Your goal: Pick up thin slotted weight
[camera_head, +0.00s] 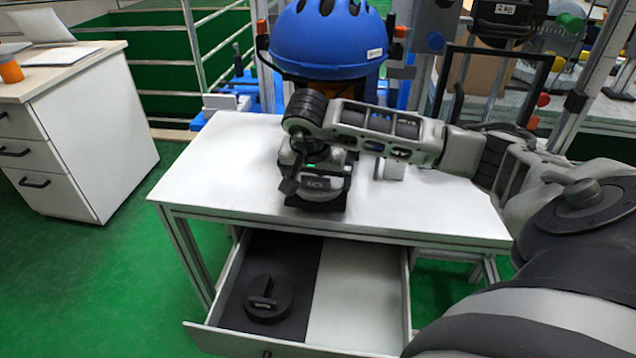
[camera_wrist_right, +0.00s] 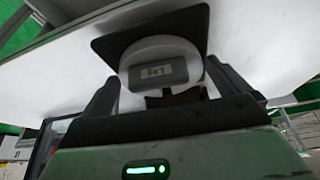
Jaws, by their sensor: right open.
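A pale round weight (camera_wrist_right: 143,50) with a dark labelled block (camera_wrist_right: 181,69) on it sits on a black square pad (camera_wrist_right: 192,19) on the white table. In the head view this weight (camera_head: 319,198) is partly hidden by my right gripper (camera_head: 313,178), which hangs over it. In the right wrist view my right gripper (camera_wrist_right: 163,86) is open, with one finger on each side of the labelled block. I cannot tell whether the fingers touch it. A dark round slotted weight (camera_head: 284,302) with a raised bar lies in the open drawer. My left gripper is not in view.
The white table (camera_head: 225,160) has bare room left of the weight. Its open drawer (camera_head: 350,300) juts out in front. A blue helmet (camera_head: 325,40) stands behind the table, close to my right arm. A white cabinet (camera_head: 85,135) stands at left.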

